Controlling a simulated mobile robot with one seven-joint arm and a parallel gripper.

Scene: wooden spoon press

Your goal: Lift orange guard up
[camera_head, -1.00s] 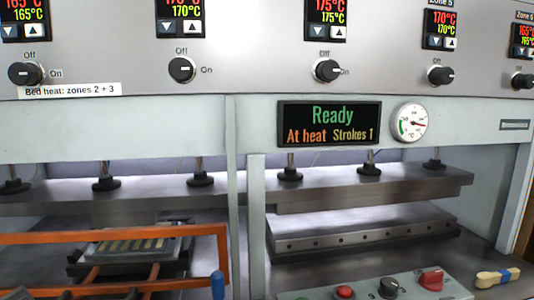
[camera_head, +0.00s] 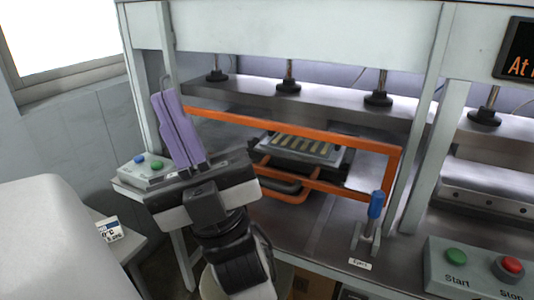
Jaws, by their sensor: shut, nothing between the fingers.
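The orange guard (camera_head: 290,125) is a rectangular bar frame across the front of the left press opening. Its top bar slopes down to the right, and its lower part stands just above the bench. Behind it lies a grey mould plate with yellowish slots (camera_head: 300,146). My gripper (camera_head: 195,168) is at the left end of the guard, in front of it, and hides the lower left of the frame. It is shut and empty, and I see no grip on the guard.
A blue-handled lever (camera_head: 375,206) stands at the guard's right end. A Start and Stop button box (camera_head: 474,270) is at lower right. A small button box (camera_head: 147,170) is left of my gripper. A white rounded object (camera_head: 55,240) fills the lower left.

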